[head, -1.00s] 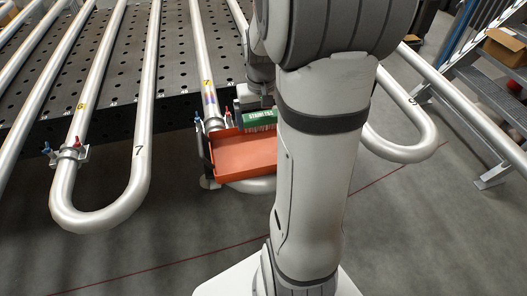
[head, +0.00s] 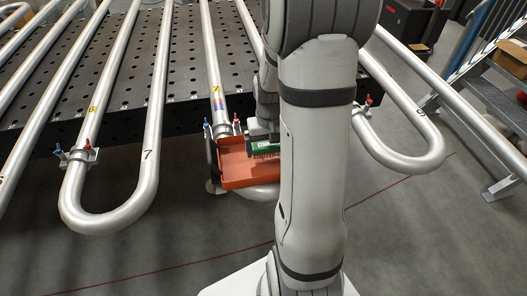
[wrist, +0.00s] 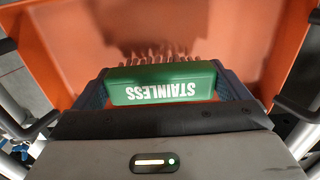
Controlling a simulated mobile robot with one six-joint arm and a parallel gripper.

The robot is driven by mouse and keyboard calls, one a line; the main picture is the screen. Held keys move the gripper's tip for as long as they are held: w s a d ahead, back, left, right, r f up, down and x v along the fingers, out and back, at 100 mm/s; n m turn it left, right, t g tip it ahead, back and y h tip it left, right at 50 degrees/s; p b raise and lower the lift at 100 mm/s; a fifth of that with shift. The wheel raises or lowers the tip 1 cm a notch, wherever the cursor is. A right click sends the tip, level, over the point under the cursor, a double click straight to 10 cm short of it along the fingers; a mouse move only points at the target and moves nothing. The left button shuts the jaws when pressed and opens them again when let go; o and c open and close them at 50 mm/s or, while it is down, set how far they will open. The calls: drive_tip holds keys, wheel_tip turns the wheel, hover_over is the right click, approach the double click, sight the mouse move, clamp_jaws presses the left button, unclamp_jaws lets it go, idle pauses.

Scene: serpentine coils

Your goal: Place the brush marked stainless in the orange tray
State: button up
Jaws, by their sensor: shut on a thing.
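The green brush marked STAINLESS (wrist: 162,84) is held between the fingers of my gripper (wrist: 165,92) in the wrist view, its bristles pointing away over the orange tray. In the head view the brush (head: 265,144) shows at the right part of the orange tray (head: 238,172), partly hidden by my arm. The tray's orange floor and walls (wrist: 270,40) surround the brush in the wrist view, and the bristles cast a shadow on it. I cannot tell whether the brush touches the tray. My gripper is shut on the brush.
The tray hangs at the end of a pipe marked 7 (head: 212,60). Looped pipes (head: 110,220) with clamps (head: 78,155) lie left and right on a perforated dark table (head: 185,60). Metal stairs (head: 490,110) stand at the right. The floor in front is clear.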

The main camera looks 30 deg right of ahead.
drive_tip(key=shift+f, duration=0.95)
drive_tip(key=shift+f, duration=0.2)
drive_tip(key=o, duration=0.6)
drive_tip(key=shift+r, duration=0.1)
